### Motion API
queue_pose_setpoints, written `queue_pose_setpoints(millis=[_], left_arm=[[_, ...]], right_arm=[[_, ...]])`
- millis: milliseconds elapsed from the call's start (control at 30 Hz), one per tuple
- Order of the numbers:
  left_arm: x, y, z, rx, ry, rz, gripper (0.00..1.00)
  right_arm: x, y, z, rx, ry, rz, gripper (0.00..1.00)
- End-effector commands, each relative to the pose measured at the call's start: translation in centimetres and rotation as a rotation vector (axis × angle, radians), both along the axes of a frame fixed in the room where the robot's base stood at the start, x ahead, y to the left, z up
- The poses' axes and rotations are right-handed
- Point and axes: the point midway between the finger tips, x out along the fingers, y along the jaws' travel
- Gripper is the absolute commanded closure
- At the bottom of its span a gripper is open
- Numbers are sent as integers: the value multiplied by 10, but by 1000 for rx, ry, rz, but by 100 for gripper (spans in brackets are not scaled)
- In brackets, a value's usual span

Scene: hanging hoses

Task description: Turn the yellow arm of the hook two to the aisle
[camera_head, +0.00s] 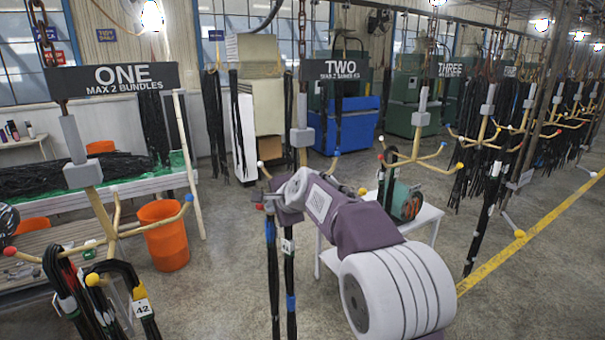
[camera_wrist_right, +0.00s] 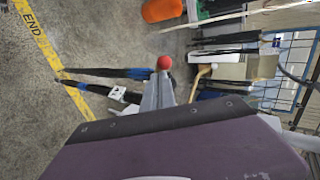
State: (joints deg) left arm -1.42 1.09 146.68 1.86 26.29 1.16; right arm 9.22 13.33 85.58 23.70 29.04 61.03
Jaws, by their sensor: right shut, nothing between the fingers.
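Hook two hangs under the TWO sign (camera_head: 335,67); its grey block (camera_head: 302,134) shows above my right arm. A yellow ball (camera_head: 363,191) shows just right of my purple arm link; the arm bearing it is mostly hidden behind that link. A blue-tipped arm (camera_head: 334,155) points back right. My right gripper (camera_head: 268,208) is shut and empty, left of the hook's middle. In the wrist view its fingers (camera_wrist_right: 158,92) are together, beside a red ball (camera_wrist_right: 164,62); I cannot tell whether they touch. Dark hoses (camera_head: 273,275) hang below. My left gripper is not in view.
Hook one (camera_head: 95,200) carries hoses at the left, near an orange bin (camera_head: 163,235). Hook three (camera_head: 421,120) hangs to the right. A white table (camera_head: 425,215) stands behind my right arm. A yellow floor line (camera_head: 530,235) runs along the open floor at right.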

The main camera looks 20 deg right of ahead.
Motion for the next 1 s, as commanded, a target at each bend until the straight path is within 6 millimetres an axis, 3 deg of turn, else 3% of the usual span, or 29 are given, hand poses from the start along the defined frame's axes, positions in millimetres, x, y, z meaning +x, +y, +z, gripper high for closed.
queue_pose_setpoints(millis=[367,1000], left_arm=[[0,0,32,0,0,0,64],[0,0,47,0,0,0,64]], right_arm=[[26,18,2,-1,0,0,100],[10,-2,51,-1,-3,-2,100]])
